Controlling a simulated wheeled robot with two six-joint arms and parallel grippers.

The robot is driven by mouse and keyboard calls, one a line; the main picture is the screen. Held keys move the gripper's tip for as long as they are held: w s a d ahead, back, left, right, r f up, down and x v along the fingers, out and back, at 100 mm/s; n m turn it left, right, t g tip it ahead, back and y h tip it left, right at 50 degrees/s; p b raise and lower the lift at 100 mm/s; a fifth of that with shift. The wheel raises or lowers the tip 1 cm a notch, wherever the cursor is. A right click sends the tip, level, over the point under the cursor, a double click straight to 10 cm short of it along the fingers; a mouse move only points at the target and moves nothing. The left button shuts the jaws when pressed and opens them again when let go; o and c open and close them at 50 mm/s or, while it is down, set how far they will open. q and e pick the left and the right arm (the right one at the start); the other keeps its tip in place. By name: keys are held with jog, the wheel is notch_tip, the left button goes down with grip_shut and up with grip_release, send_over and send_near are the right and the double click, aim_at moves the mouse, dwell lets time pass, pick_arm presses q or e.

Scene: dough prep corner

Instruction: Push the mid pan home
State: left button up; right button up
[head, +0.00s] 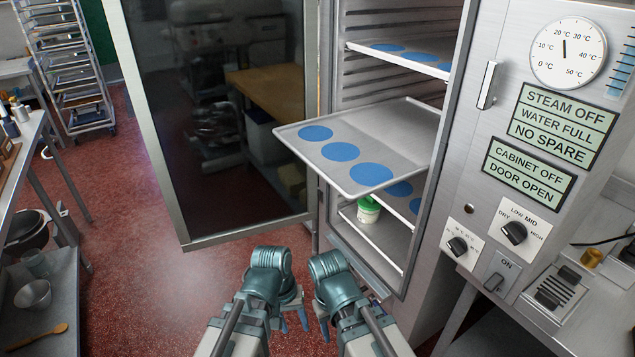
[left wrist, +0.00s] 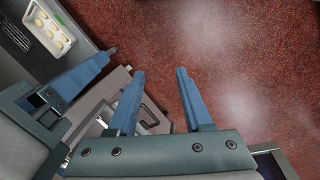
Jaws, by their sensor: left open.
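The mid pan (head: 357,182) is a grey metal tray in the open cabinet in the head view. It sticks well out through the doorway, with blue discs along its front part; its rear is inside the cabinet. My left gripper (head: 293,322) is low in front of the cabinet, below and apart from the pan. In the left wrist view its two blue fingers (left wrist: 160,72) are spread with nothing between them. My right gripper (head: 326,328) is beside it, also apart from the pan; its jaws are mostly hidden by its own wrist.
An upper pan (head: 440,66) and a lower pan (head: 415,205), both with blue discs, sit inside the cabinet. A green-lidded tub (head: 368,210) stands below. The glass door (head: 225,120) is swung open at left. The control panel (head: 525,150) is at right. Floor in front is clear.

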pick_arm(q)
jog(key=w+d+r+n+h, duration=0.1)
jog(key=n, duration=0.1)
jog(key=w+d+r+n+h, duration=0.1)
jog(key=w+n+h, duration=0.1)
jog(key=w+r+n+h, duration=0.1)
jog(key=n, duration=0.1)
jog(key=shift+w+d+t+h, duration=0.15)
jog(key=shift+d+t+h, duration=0.15)
jog(key=shift+d+t, duration=0.1)
jog(key=c, duration=0.5)
jog(key=w+r+n+t+h, duration=0.1)
jog(key=w+r+n+h, duration=0.1)
jog(key=r+n, duration=0.1)
jog(key=w+r+n+t+h, duration=0.1)
jog(key=w+r+n+h, duration=0.1)
jog(key=w+n, duration=0.1)
jog(key=shift+d+r, duration=0.15)
jog(key=shift+r, duration=0.25)
grip_shut()
jog(key=n+t+h, duration=0.5)
jog(key=n+t, duration=0.2)
jog(key=n, duration=0.5)
send_near(333, 187)
jog(key=x, duration=0.6)
jog(key=shift+w+d+r, duration=0.1)
jog(key=shift+w+d, duration=0.1)
jog(key=shift+d, duration=0.15)
